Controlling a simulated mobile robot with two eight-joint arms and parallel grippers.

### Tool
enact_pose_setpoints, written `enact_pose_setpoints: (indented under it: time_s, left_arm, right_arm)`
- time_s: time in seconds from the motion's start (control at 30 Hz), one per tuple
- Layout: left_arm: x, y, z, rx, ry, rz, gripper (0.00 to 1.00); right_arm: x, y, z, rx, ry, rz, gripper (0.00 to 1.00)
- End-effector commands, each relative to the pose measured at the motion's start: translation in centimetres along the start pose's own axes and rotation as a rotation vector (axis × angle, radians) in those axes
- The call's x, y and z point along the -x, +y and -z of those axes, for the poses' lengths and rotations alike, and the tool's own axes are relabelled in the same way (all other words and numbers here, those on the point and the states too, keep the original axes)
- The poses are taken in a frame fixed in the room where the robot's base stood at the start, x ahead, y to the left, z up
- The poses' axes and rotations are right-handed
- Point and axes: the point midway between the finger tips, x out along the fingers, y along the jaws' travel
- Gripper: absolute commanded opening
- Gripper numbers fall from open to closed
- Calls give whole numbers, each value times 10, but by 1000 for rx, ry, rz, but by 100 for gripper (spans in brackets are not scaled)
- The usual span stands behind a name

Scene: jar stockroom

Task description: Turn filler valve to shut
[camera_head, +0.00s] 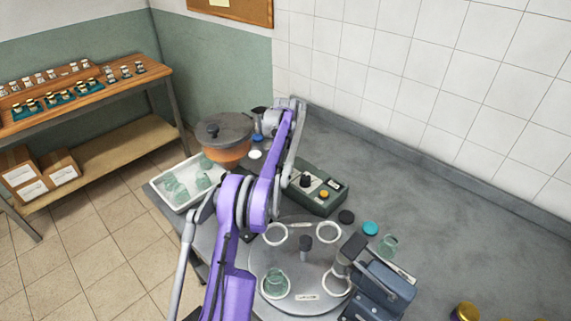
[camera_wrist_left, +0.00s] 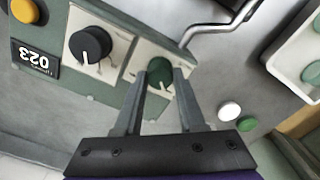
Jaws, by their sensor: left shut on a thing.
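A green control box (camera_head: 325,189) stands on the grey bench; in the left wrist view it carries a black knob (camera_wrist_left: 89,45) and a dark green knob (camera_wrist_left: 159,70) on pale plates. I cannot read which knob is the filler valve. My left gripper (camera_wrist_left: 163,78) is shut on the green knob, one finger on each side of it. The knob's pale pointer mark is partly hidden by the left finger. In the head view my purple arm hides the gripper and the green knob; the black knob (camera_head: 305,180) shows right of the arm. My right gripper is not in view.
A round turntable (camera_head: 263,250) with white rings and a glass jar (camera_head: 275,283) is in front. A white tray (camera_head: 182,199) of jars and an orange pot (camera_head: 232,151) stand left of the arm. Loose lids lie nearby.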

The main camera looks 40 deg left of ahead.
Motion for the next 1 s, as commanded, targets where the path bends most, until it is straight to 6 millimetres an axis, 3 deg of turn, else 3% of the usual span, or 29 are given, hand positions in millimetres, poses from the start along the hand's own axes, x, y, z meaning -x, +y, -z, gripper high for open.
enact_pose_setpoints:
  time_s: [0.1, 0.13, 0.27, 0.67, 1.0]
  left_arm:
    - [-1, 0, -1, -1, -3, 0, 0]
    - [-1, 0, -1, -1, -3, 0, 44]
    - [-1, 0, -1, -1, -3, 0, 68]
    - [7, 0, 0, -2, -1, 0, 69]
    - [72, 0, 0, -1, -1, 0, 69]
  right_arm:
    - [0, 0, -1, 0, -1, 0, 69]
    - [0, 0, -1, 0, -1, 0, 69]
    - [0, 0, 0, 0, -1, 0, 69]
    - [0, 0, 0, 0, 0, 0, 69]
    - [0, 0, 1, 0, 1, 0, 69]
